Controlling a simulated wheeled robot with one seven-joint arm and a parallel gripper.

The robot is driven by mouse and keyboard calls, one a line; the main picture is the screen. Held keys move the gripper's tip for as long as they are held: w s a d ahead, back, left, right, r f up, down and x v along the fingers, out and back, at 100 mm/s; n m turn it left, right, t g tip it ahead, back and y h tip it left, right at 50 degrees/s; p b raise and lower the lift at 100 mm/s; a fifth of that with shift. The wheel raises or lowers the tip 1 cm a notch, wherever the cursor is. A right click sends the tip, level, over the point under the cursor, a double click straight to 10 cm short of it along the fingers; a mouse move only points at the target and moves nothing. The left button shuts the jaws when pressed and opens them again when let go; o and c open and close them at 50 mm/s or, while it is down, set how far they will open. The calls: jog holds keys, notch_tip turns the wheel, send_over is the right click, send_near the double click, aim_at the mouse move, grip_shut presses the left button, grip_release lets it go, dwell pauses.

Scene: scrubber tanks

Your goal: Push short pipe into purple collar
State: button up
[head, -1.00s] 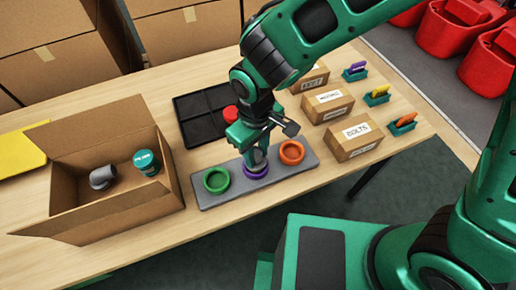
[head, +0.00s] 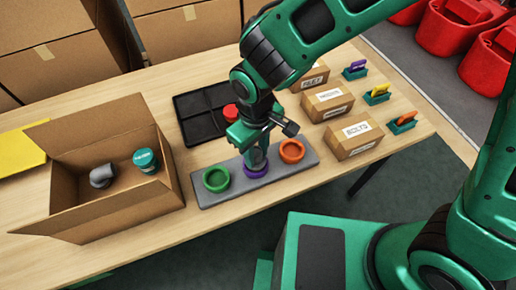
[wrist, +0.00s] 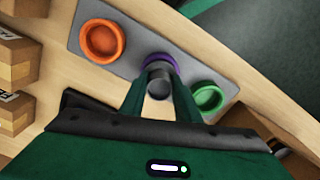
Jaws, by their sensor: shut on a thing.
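The purple collar (head: 254,171) sits in the middle of the grey base plate (head: 225,197), between the green collar (head: 216,179) and the orange collar (head: 291,151). My gripper (head: 255,153) is right above the purple collar, pointing down. In the wrist view my gripper (wrist: 160,88) is shut on the grey short pipe (wrist: 159,84), and the purple collar (wrist: 160,60) shows just beyond the pipe. The pipe's lower end is at the collar's opening; how deep it sits is hidden.
An open cardboard box (head: 130,208) with a grey elbow pipe (head: 102,176) and a teal can (head: 146,160) stands at left. A black tray (head: 190,122) with a red piece (head: 231,113) lies behind. Labelled cartons (head: 354,136) stand at right.

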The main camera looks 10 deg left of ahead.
jog(key=shift+f, duration=0.5)
jog(key=shift+c, duration=0.4)
jog(key=o, duration=2.1)
jog(key=shift+r, duration=3.55)
